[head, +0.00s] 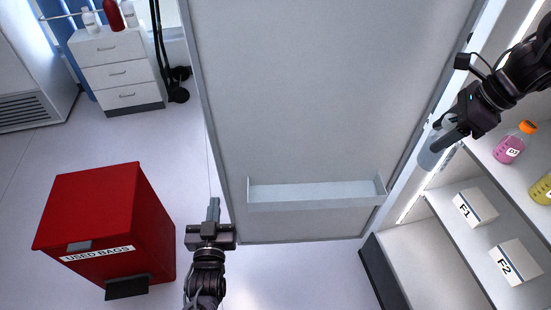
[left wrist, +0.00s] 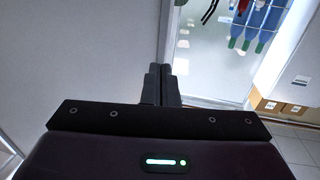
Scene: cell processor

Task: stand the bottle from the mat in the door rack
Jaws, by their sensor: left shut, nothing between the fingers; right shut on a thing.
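The door rack (head: 315,205) is a shallow white tray low on the inner face of the large open door (head: 320,100). It looks empty. My right gripper (head: 453,130) is at the upper right, near the door's right edge, above and right of the rack. It is shut on a grey cylinder (head: 432,155), which looks like the bottle; it is tilted and clear of the rack. My left gripper (head: 213,210) is shut and empty, just left of the rack near the door's left edge; its closed fingers also show in the left wrist view (left wrist: 161,83). No mat is visible.
Shelves at the right hold a pink bottle (head: 510,146), a yellow bottle (head: 542,190) and white boxes F1 (head: 475,208) and F2 (head: 515,262). A red used-bags bin (head: 105,220) stands left of my left gripper. A white drawer cabinet (head: 115,72) stands behind. Floor between is clear.

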